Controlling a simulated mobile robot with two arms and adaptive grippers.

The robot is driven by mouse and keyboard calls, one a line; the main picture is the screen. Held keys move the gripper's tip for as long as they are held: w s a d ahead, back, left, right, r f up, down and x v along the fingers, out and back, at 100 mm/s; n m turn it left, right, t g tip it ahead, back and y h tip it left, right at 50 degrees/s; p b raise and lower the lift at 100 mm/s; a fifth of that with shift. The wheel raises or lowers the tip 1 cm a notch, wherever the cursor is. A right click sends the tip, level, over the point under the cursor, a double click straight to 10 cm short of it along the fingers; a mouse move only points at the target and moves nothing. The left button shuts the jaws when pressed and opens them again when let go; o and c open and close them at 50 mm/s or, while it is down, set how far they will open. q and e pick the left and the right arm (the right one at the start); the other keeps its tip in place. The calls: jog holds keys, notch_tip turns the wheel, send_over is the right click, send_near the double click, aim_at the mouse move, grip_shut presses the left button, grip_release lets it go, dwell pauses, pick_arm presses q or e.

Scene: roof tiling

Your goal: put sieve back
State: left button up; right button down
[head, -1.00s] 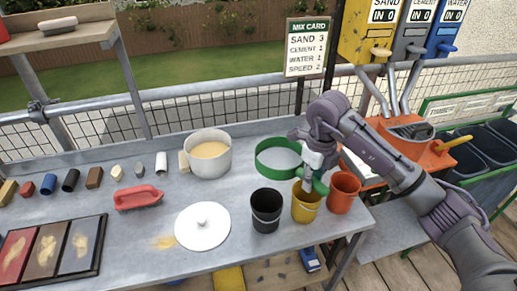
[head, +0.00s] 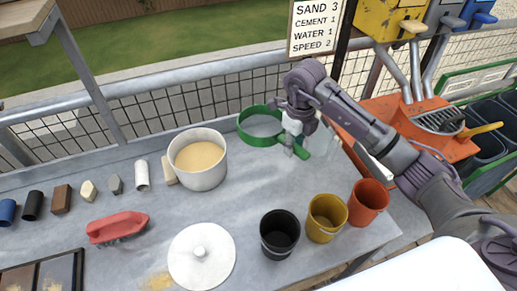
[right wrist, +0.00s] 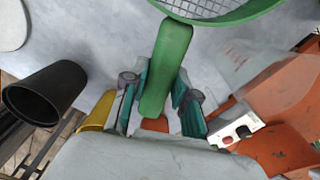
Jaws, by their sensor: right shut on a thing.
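The green sieve (head: 262,138) with its round rim and mesh is at the back of the grey bench, right of the pot. I cannot tell whether its rim touches the bench. My right gripper (head: 297,148) is shut on its handle. In the right wrist view, the green handle (right wrist: 168,65) lies between the fingers of the gripper (right wrist: 160,100), and part of the sieve's rim and mesh (right wrist: 215,8) shows at the top. The left gripper is not in view.
A pot of yellowish mix (head: 198,170) stands left of the sieve. Black (head: 280,236), yellow (head: 327,222) and orange (head: 368,205) buckets stand along the front right. A white lid (head: 201,262) lies at the front. An orange machine (head: 425,135) stands to the right.

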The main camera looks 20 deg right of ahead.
jog(key=shift+s+f, duration=0.1)
jog(key=shift+f, duration=0.8)
jog(key=p, duration=0.1)
send_over(289, 177)
notch_tip(289, 177, down, 6)
jog(key=shift+r, duration=0.25)
jog(key=shift+f, duration=0.55)
notch_tip(289, 177, down, 2)
jog(key=shift+f+p, duration=0.2)
jog(key=shift+p, duration=0.2)
jog(key=shift+f, duration=0.3)
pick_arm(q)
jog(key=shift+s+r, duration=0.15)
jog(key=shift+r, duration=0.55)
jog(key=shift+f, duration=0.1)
